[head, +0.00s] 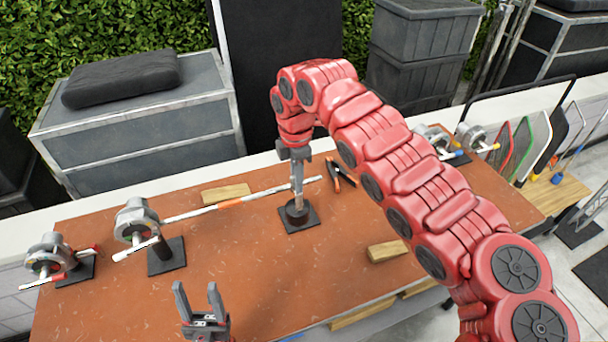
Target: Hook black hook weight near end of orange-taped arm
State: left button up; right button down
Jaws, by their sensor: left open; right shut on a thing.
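The orange-taped arm (258,194) is a thin silver rod reaching right from a grip head (136,220) on a black stand. Its orange tape (230,203) is near mid-length, and its far end (315,180) shows just right of my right gripper. My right gripper (297,196) points down, shut on the black hook weight (297,214), a short dark cylinder over a black square plate. The hook is hidden by the fingers. I cannot tell whether the weight touches the plate or the rod. My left gripper (199,294) is open and empty at the near table edge.
Another grip head (47,258) stands at the left, and more clamps (470,136) at the back right. Wooden blocks (387,251) and orange-handled pliers (340,174) lie on the brown table (240,265). The table's middle front is mostly clear.

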jog(key=shift+w+a+r+p, duration=0.15)
jog(key=shift+w+r+p, duration=0.15)
jog(key=shift+p, duration=0.15)
jog(key=shift+w+a+p, duration=0.2)
jog(key=shift+w+p, duration=0.25)
jog(key=shift+p, duration=0.1)
jog(key=shift+w+a+r+p, duration=0.1)
jog(key=shift+w+a+p, duration=0.15)
jog(key=shift+w+p, duration=0.35)
jog(key=shift+w+a+p, duration=0.2)
jog(key=shift+w+p, duration=0.25)
jog(key=shift+p, duration=0.15)
jog(key=shift+w+f+p, duration=0.2)
jog(key=shift+w+p, duration=0.2)
jog(key=shift+p, duration=0.3)
jog(key=shift+f, duration=0.1)
